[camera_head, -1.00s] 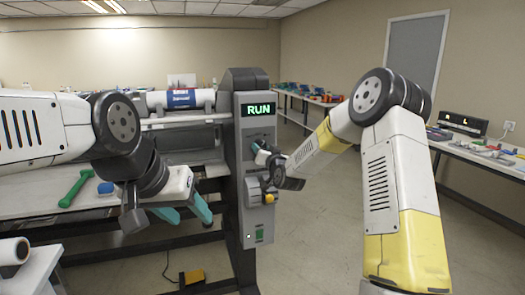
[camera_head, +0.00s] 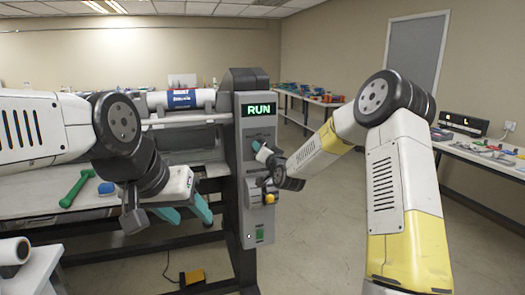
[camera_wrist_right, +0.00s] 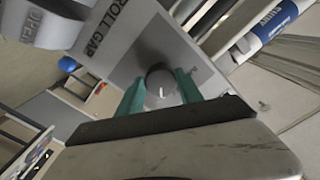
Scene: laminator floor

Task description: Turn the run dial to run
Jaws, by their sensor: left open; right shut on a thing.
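The laminator's grey control post (camera_head: 256,210) stands mid-picture in the head view. Its display (camera_head: 258,109) reads RUN in green. My right gripper (camera_head: 262,152) is at the front of the post, below the display, and hides the dial there. In the right wrist view, the run dial (camera_wrist_right: 161,82) is a round grey knob with a white mark, and the teal fingers of my right gripper (camera_wrist_right: 160,94) are on either side of it, shut on it. My left gripper (camera_head: 184,212) is open and empty, pointing down in front of the laminator's bed, left of the post.
A larger grey knob (camera_head: 257,194) with a yellow part sits lower on the post, close under my right gripper. A "ROLL GAP" label (camera_wrist_right: 104,32) shows in the wrist view. A green hammer-like tool (camera_head: 73,190) lies at left. A yellow pedal (camera_head: 192,276) is on the floor.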

